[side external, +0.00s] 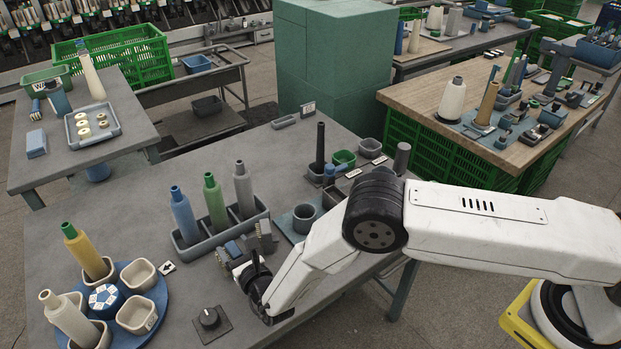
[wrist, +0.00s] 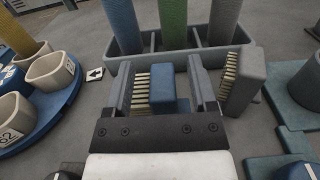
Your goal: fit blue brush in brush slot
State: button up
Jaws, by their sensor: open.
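The blue brush (wrist: 168,88) lies on the grey table between the fingers of my gripper (wrist: 161,80), with pale bristles on its left side in the wrist view. It also shows in the side view (side external: 233,248), close to my gripper (side external: 238,261). My gripper is open, with one finger on each side of the brush; I cannot tell whether they touch it. A grey brush with pale bristles (wrist: 242,80) stands just right of the right finger. I cannot make out the brush slot in either view.
A grey rack (side external: 222,227) with blue, green and grey cones stands just beyond my gripper. A blue turntable (side external: 151,301) with pale bowls is at the left. A black knob (side external: 209,317) is at the front. A blue-grey cup (side external: 304,217) stands to the right.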

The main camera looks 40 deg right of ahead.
jog(key=s, duration=1.1)
dwell(0.4)
jog(key=w+d+r+m+g+h, duration=0.1)
jog(key=d+m+h, duration=0.1)
jog(key=d, duration=0.1)
jog(key=d+r+m+g+h, duration=0.1)
jog(key=d+r+m+h, duration=0.1)
jog(key=d, duration=0.2)
jog(key=w+d+r+m+g+h, duration=0.1)
jog(key=d+m+g+h, duration=0.1)
jog(key=d+h, duration=0.1)
jog(key=shift+w+d+r+m, duration=0.2)
jog(key=shift+w+d+m, duration=0.2)
jog(key=shift+d, duration=0.3)
jog(key=s+d+r+m+g+h, duration=0.2)
jog(key=d+m+g, duration=0.2)
jog(key=d, duration=0.2)
jog(key=s+d+r+m+g+h, duration=0.1)
jog(key=s+d+r+m+g, duration=0.15)
jog(key=d+m, duration=0.2)
jog(key=s+d+r+m+g+y, duration=0.2)
jog(key=s+d+r+m+y, duration=0.2)
jog(key=m, duration=0.6)
jog(key=s+d+r+m+g+y, duration=0.3)
jog(key=s+m+y, duration=0.3)
jog(key=s+m, duration=0.3)
jog(key=shift+d+r+m, duration=0.55)
jog(key=shift+r+m, duration=0.3)
